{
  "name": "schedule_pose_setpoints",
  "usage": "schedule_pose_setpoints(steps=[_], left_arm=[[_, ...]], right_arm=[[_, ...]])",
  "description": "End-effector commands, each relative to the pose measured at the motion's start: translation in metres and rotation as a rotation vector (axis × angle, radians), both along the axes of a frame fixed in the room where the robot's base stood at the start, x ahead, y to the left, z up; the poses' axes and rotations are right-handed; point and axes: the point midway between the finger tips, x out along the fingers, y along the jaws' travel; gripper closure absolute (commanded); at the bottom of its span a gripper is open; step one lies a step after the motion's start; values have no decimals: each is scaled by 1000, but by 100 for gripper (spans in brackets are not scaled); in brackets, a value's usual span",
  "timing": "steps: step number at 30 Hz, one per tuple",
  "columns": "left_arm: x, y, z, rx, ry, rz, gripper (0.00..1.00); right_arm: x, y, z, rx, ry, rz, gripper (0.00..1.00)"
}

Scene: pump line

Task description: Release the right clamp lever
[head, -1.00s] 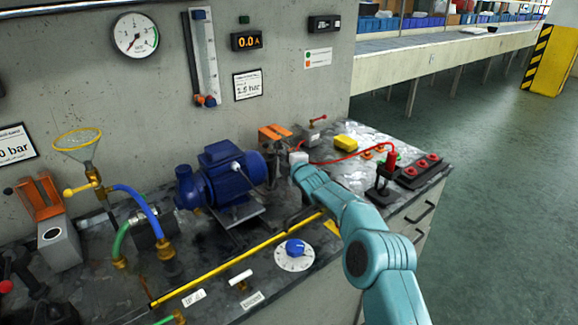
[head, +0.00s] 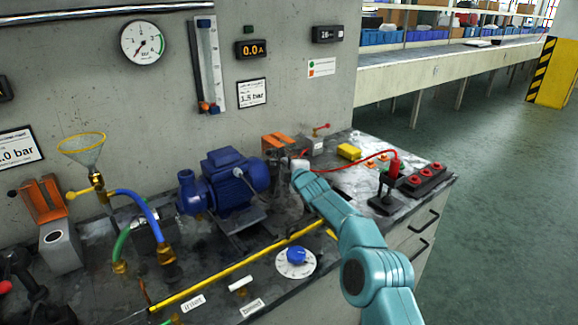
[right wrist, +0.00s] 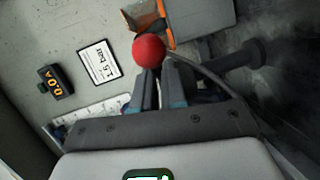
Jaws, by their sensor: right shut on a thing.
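My right gripper (right wrist: 155,85) is shut on the red ball knob (right wrist: 149,50) of the right clamp lever in the right wrist view. The knob sits at the fingertips; the lever's shaft is mostly hidden by the fingers. In the head view my right gripper (head: 300,167) is at the right end of the blue pump motor (head: 232,172), and it hides the knob. A grey block with an orange part (head: 277,143) stands just behind it; the orange part also shows in the right wrist view (right wrist: 156,24). My left gripper is not in view.
A red cable (head: 345,163) runs right from beside the gripper to a red plug (head: 394,165). A yellow box (head: 349,152) stands behind it. A yellow pipe (head: 235,268) and a blue dial (head: 296,256) lie in front.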

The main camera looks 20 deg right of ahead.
Motion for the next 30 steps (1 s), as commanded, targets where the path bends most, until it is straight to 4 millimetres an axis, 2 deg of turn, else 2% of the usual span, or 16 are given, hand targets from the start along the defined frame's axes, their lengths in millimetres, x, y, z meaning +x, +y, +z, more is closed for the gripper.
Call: schedule_pose_setpoints(steps=[1, 16, 17, 30], left_arm=[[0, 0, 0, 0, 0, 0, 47], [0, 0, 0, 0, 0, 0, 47], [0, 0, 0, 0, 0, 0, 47], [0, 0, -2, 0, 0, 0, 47]], right_arm=[[1, 5, 4, 3, -11, 8, 100], [0, 5, 4, 7, -13, 8, 100], [0, 5, 4, 7, -13, 8, 79], [-1, 2, 1, 5, -6, 3, 79]])
